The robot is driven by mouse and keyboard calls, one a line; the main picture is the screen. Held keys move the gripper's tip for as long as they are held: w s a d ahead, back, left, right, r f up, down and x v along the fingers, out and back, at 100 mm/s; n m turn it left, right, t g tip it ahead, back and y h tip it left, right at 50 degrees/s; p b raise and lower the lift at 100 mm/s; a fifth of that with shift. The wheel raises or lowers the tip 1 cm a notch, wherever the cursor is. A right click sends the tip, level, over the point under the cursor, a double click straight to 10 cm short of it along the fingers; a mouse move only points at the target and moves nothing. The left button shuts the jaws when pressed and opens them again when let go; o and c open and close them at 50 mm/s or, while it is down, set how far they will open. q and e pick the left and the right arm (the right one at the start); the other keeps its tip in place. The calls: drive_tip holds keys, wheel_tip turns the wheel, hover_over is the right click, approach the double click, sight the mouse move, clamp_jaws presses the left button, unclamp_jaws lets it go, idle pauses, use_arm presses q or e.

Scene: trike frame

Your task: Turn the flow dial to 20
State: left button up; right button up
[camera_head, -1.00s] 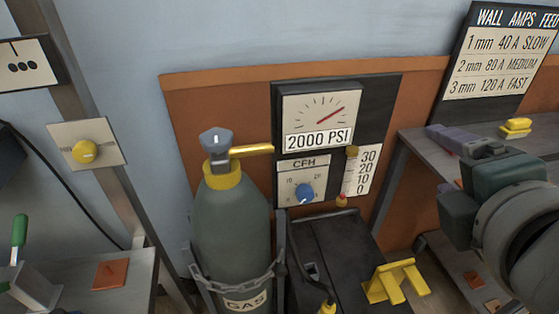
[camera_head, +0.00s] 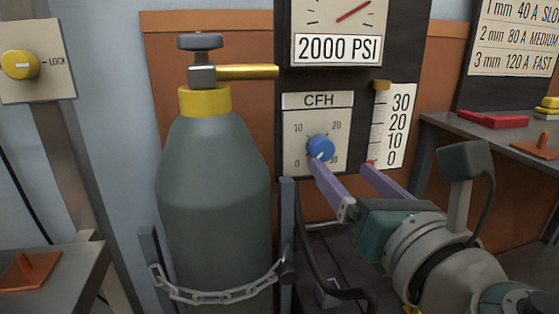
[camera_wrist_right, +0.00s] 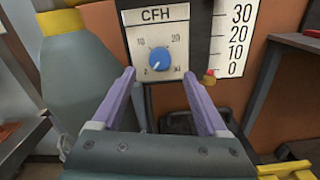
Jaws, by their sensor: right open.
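The flow dial is a blue knob (camera_head: 320,147) on a pale CFH panel (camera_head: 305,115) with a scale from 0 up past 20. Its white mark points down and to the left, near 0. The knob also shows in the right wrist view (camera_wrist_right: 160,60). Beside the panel is a flow scale (camera_head: 397,130) marked 0 to 30, with a small red ball (camera_head: 371,162) near 0. My right gripper (camera_head: 343,172) is open and empty, its purple fingers pointing at the panel just below the knob. In the right wrist view the knob lies between and beyond the fingertips (camera_wrist_right: 158,76). My left gripper is out of view.
A grey-green gas cylinder (camera_head: 213,200) with a yellow collar and chain (camera_head: 225,295) stands left of the panel. A pressure gauge reading 2000 PSI (camera_head: 338,48) is above. A shelf (camera_head: 460,135) with red and yellow items is at the right.

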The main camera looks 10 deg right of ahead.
sight(325, 150)
drive_tip(key=w+b, duration=0.2)
drive_tip(key=w, duration=0.5)
drive_tip(key=shift+w+a, duration=0.15)
drive_tip(key=shift+w, duration=0.15)
clamp_jaws()
